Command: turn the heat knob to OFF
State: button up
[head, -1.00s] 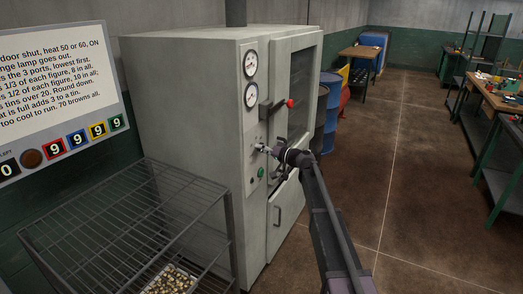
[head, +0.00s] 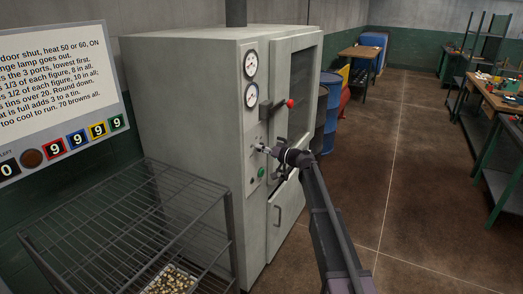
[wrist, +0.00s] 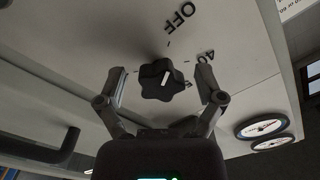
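The heat knob (wrist: 158,82) is black and lobed with a white pointer line, in the middle of the wrist view. The printed OFF mark (wrist: 180,17) lies above it and a 40 mark (wrist: 206,57) to its right. The pointer leans up and right, roughly between these two marks; its exact setting is hard to tell. My gripper (wrist: 162,86) is open, one finger on each side of the knob, with gaps visible. In the head view, my gripper (head: 264,150) is at the front panel of the grey oven (head: 185,110) and mostly hides the knob.
Two gauges (head: 251,80) and a red-tipped door handle (head: 290,103) sit above the knob; a green button (head: 261,172) is below. A wire rack (head: 130,215) stands in front at the left, holding a tray of small pieces (head: 172,281).

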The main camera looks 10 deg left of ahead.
jog(key=shift+d, duration=0.1)
jog(key=v, duration=1.1)
jog(key=shift+s+d, duration=0.15)
jog(key=shift+d, duration=0.25)
jog(key=s+d+f+m+g+h+p, duration=0.1)
jog(key=s+d+f+g+h+p, duration=0.2)
jog(key=s, duration=0.6)
jog(key=s+d+f+m+g+h+p, duration=0.1)
jog(key=s+d+f+h+p, duration=0.3)
jog(key=s, duration=0.5)
jog(key=s+d+m+g+h+p, duration=0.2)
jog(key=s+d+m+h+p, duration=0.1)
jog(key=s+d+h, duration=0.7)
jog(key=s+d+p, duration=0.1)
jog(key=s+d, duration=0.3)
jog(key=s, duration=0.4)
jog(key=shift+m, duration=0.4)
jog(key=shift+w+f, duration=0.1)
